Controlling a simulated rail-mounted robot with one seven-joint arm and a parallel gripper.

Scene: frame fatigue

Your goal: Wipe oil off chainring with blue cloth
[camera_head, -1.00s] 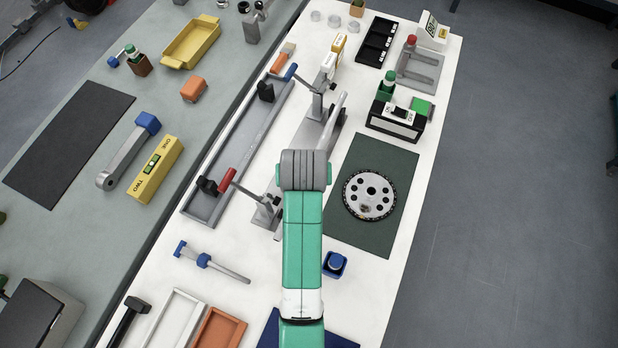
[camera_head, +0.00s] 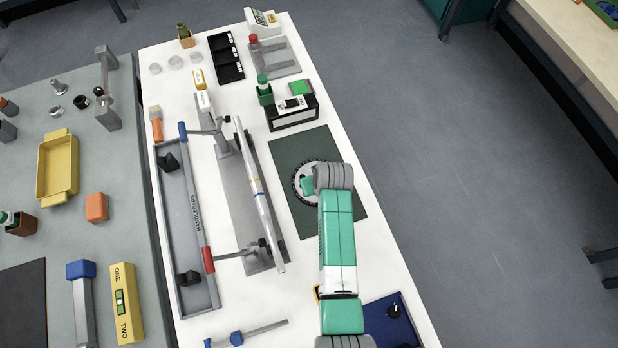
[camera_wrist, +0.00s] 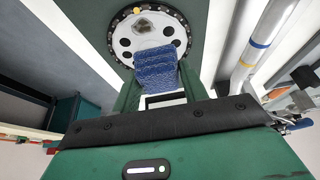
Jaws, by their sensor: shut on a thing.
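The chainring (camera_wrist: 125,45) is a silver disc with round holes and a dark toothed rim. It fills the top of the wrist view, with a small brownish patch (camera_wrist: 143,25) on its face. My gripper (camera_wrist: 158,88) is shut on the folded blue cloth (camera_wrist: 156,68). The cloth overlaps the chainring's lower part in that view; I cannot tell whether they touch. In the head view the chainring (camera_head: 298,183) lies on the dark green mat (camera_head: 288,152), partly hidden by my arm and gripper. The cloth is hidden there.
A stand with a silver banded tube (camera_head: 257,190) is left of the mat. A black-and-white box (camera_head: 292,117) and a green bottle (camera_head: 264,90) stand behind it.

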